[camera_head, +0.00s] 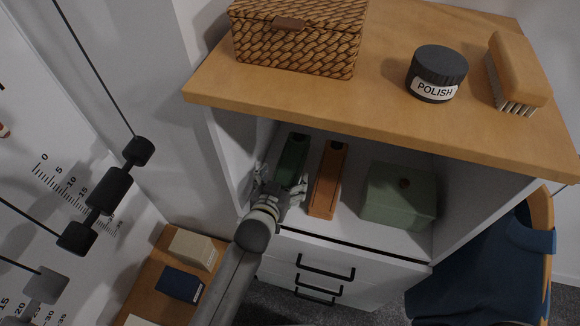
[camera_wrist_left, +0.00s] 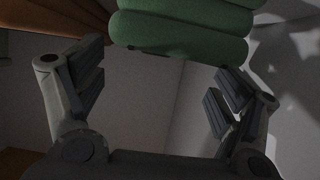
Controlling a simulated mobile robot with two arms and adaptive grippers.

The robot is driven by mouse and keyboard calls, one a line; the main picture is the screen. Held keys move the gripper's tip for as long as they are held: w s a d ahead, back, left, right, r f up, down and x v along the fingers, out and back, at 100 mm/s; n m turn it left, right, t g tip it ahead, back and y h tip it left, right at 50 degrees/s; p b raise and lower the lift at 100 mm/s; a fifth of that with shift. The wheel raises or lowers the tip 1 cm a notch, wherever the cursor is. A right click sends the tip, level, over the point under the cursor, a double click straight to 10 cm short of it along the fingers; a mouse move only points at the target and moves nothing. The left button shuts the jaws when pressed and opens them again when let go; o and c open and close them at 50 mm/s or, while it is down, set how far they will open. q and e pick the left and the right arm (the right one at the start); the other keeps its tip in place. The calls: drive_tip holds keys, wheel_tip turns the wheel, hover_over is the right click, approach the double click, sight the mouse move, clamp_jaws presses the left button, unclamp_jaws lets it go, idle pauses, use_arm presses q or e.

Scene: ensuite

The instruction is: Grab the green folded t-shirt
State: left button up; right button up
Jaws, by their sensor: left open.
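The green folded t-shirt (camera_head: 293,155) is in the open shelf compartment, at its left side. Its folded layers (camera_wrist_left: 185,30) fill the top middle of the left wrist view. My left gripper (camera_head: 280,183) is at the front of the compartment, just before the near end of the shirt. In the wrist view its two fingers (camera_wrist_left: 158,88) are spread apart with nothing between them, and the shirt lies beyond them. Contact with the shirt cannot be made out. My right gripper is not in view.
An orange-brown folded item (camera_head: 328,180) lies close right of the shirt, and a green lidded box (camera_head: 399,195) farther right. A wicker basket (camera_head: 298,38), polish jar (camera_head: 437,74) and brush (camera_head: 516,72) stand on the wooden top (camera_head: 385,120). The compartment's left wall is close to my gripper.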

sight(290, 164)
use_arm(q)
drive_tip(key=x, duration=0.3)
drive_tip(key=shift+w+r+p, duration=0.1)
drive_tip(key=shift+w+p, duration=0.2)
drive_tip(key=shift+w, duration=0.15)
drive_tip(key=shift+w+d+f, duration=0.2)
drive_tip(key=shift+w+f, duration=0.05)
drive_tip(key=shift+w, duration=0.3)
drive_tip(key=c, duration=1.2)
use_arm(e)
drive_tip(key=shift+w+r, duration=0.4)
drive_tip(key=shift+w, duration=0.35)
